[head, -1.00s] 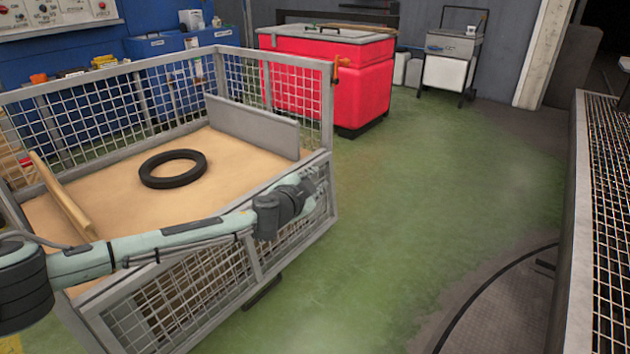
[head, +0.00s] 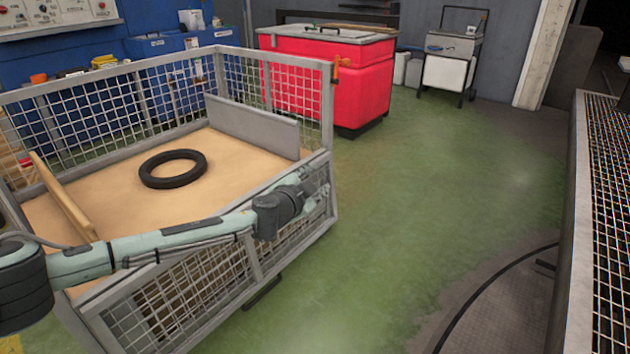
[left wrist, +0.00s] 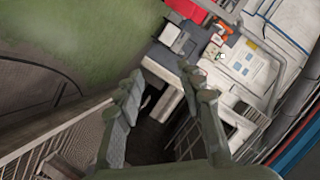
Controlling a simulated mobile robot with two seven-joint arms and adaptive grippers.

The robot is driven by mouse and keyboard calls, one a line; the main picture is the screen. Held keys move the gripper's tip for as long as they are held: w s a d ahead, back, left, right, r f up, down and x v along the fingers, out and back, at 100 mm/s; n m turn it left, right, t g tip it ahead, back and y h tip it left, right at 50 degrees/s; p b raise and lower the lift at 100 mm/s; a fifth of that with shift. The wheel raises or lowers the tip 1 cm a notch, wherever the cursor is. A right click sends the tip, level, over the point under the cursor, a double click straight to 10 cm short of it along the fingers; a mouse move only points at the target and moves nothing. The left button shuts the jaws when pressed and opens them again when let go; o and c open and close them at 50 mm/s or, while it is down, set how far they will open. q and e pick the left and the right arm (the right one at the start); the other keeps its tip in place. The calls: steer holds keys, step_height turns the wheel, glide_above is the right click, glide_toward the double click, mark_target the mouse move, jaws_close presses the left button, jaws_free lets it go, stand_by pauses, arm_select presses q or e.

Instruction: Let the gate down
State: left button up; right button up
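The mesh front panel (head: 205,285) of a grey wire cage, which may be the gate, runs along the cage's near side with its top rail near the tan floor. My left arm crosses in front of it and hides part of it; I cannot tell whether it is latched. My left gripper (head: 308,187) is by the panel's right end, small and partly lost against the mesh. In the left wrist view, the left gripper (left wrist: 160,72) has its fingers apart with nothing visible between them. An orange latch-like part (head: 337,70) sits on the right corner post. My right gripper is out of view.
A black ring (head: 173,168) and a wooden beam (head: 62,197) lie inside the cage. A red bin (head: 340,85) and a grey cart (head: 452,62) stand behind. Green floor to the right is clear, up to a grated edge (head: 580,230) at far right.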

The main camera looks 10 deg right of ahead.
arm_select(q)
steer(key=v, duration=1.2)
steer(key=shift+f, duration=0.1)
